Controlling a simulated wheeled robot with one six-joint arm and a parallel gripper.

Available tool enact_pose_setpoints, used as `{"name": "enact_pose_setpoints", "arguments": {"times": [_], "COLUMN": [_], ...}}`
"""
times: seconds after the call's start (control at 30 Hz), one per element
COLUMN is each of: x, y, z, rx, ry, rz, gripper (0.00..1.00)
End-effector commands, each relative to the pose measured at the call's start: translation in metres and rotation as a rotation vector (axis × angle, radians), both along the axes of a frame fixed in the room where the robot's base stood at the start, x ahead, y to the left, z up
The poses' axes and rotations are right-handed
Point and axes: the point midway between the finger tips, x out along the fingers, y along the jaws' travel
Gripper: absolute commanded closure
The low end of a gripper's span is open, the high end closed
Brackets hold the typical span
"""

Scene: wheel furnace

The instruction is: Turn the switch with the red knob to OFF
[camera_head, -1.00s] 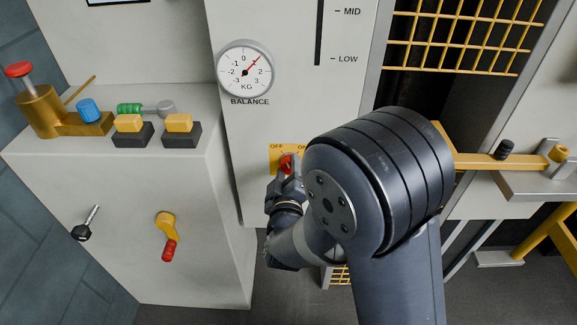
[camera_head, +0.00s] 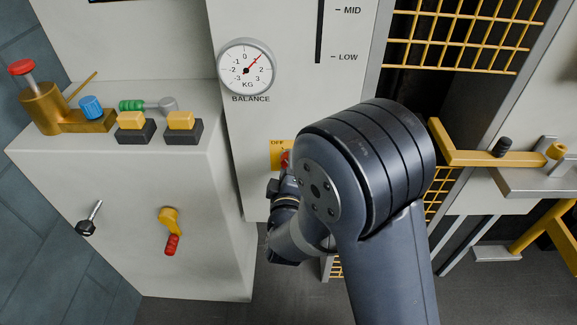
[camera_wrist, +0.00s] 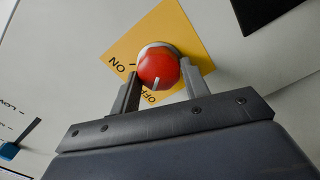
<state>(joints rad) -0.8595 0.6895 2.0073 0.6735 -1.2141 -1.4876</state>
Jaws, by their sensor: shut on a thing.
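The red knob (camera_wrist: 158,67) sits on a yellow plate (camera_wrist: 185,25) marked ON and OFF. In the wrist view a white mark on the knob's near side points toward the OFF lettering (camera_wrist: 157,97). My gripper (camera_wrist: 160,83) is shut on the knob, with one finger on each side of it. In the head view the plate (camera_head: 275,154) and the knob (camera_head: 285,158) show only in part. My arm hides the plate's right side, including ON, and most of my gripper.
A balance dial (camera_head: 246,67) is above the plate. On the left cabinet are yellow buttons (camera_head: 132,121), a yellow lever with a red grip (camera_head: 170,225) and a small black-tipped lever (camera_head: 90,218). A yellow bar (camera_head: 490,157) juts out right of my arm.

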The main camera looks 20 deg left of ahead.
Motion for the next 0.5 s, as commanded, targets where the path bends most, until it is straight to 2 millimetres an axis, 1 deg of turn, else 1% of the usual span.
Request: {"name": "enact_pose_setpoints", "arguments": {"times": [0.07, 0.1, 0.33, 0.5], "x": [-0.0004, -0.0004, -0.0003, -0.0002], "y": [0.0004, 0.0004, 0.0003, 0.0002], "z": [-0.0007, -0.0007, -0.0003, -0.0001], "rx": [-0.002, -0.002, 0.000, 0.000], "ry": [0.001, 0.001, 0.001, 0.001], "rz": [0.002, 0.002, 0.001, 0.001], "gripper": [0.79, 0.54, 0.35, 0.35]}}
